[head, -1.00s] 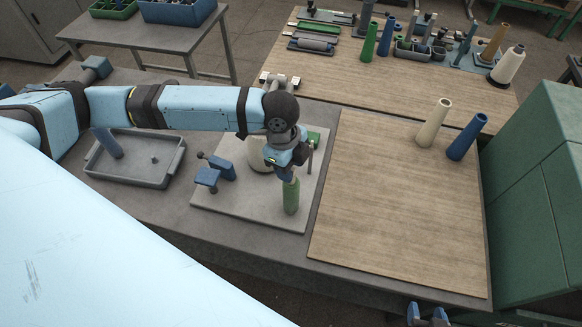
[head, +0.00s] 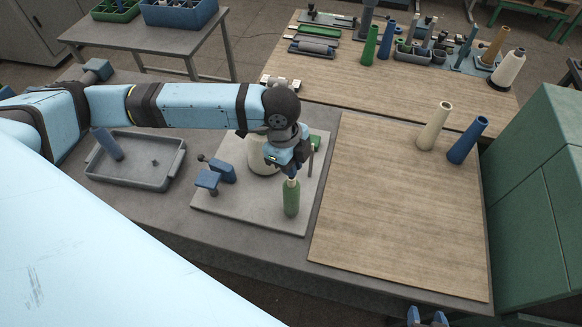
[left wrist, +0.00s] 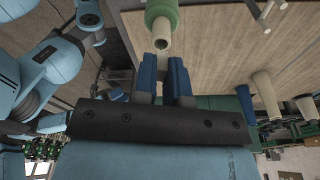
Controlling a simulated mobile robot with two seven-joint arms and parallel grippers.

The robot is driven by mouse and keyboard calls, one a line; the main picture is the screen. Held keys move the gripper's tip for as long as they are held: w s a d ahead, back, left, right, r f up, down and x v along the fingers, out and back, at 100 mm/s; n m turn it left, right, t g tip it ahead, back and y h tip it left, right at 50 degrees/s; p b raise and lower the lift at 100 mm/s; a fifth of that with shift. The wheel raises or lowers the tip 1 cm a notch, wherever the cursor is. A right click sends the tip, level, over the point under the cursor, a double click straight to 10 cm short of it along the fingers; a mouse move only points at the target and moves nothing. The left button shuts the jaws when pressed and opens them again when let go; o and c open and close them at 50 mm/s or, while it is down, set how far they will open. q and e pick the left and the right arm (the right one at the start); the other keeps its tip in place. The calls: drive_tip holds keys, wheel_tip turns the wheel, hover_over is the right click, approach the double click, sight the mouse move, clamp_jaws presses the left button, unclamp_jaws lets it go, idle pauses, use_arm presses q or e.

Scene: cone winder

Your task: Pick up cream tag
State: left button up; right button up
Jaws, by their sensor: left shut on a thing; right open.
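My left gripper (head: 290,170) is shut on a small pale piece, apparently the cream tag (left wrist: 154,61), which shows between its fingertips in the left wrist view. Most of the tag is hidden by the fingers. The gripper is just above a green cone (head: 291,200) standing upright on the grey plate. The cone's pale, hollow tip shows close to the fingertips in the left wrist view (left wrist: 163,40); I cannot tell whether they touch. My right gripper (head: 428,319) is open at the bottom edge of the head view, with only its blue fingertips showing.
A cream cone (head: 434,127) and a blue cone (head: 467,140) stand on the wooden board (head: 395,220). A grey tray (head: 135,178) with a blue piece lies left. A blue fixture (head: 214,177) and a large pale cone (head: 263,160) are on the plate. The board's front is clear.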

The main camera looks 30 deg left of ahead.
use_arm(q)
wheel_tip(320, 180, up, 21)
drive_tip(key=p, duration=0.4)
drive_tip(key=shift+r, duration=0.15)
idle(0.5)
